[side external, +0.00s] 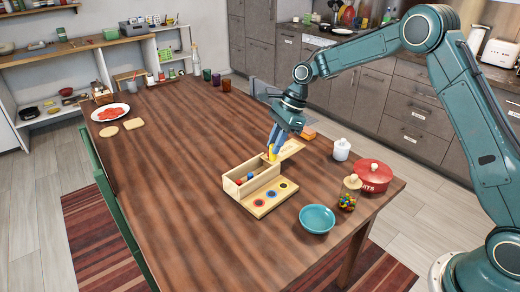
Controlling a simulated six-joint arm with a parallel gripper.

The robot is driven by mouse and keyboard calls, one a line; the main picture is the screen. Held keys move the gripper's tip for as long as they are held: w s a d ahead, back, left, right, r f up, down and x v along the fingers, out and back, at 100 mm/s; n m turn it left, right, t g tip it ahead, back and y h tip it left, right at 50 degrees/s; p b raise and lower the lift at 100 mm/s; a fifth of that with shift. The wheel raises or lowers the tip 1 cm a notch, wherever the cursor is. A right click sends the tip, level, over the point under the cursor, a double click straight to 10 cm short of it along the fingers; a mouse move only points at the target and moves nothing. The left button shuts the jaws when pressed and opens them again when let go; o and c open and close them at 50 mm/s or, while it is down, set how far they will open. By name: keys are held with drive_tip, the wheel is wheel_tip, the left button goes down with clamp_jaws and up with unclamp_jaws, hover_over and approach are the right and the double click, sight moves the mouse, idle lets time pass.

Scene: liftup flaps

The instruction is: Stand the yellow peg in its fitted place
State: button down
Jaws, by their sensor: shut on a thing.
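The yellow peg (272,155) shows just below my gripper (274,147), which is shut on it. The peg is held over the far end of a light wooden box (245,190). Inside the box I see red and blue pieces, partly hidden by its walls. A wooden board (262,206) with a row of coloured round places, blue, red and yellow-orange, lies along the box's near right side. A flat wooden flap (292,149) sticks out at the box's far end, behind the gripper. The peg's lower end is too small to make out.
A teal bowl (317,219), a glass jar of coloured sweets (349,195), a red lidded pot (374,177) and a white jar (342,149) stand right of the box. An orange block (308,133) lies behind the flap. The table's left side is mostly clear.

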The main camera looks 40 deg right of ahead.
drive_tip(key=shift+r, duration=2.1)
drive_tip(key=shift+f, duration=0.1)
drive_tip(key=s+d+f+n+g+h, duration=0.1)
drive_tip(key=s+f+n, duration=0.4)
drive_tip(key=n, duration=0.5)
drive_tip(key=s+d+f+n+g+h, duration=0.2)
drive_tip(key=s+f+n, duration=0.4)
drive_tip(key=s+n, duration=0.3)
drive_tip(key=shift+s+f+n+g+h, duration=0.25)
drive_tip(key=shift+n+g+h, duration=0.45)
drive_tip(key=shift+n+g, duration=0.5)
drive_tip(key=shift+w, duration=0.1)
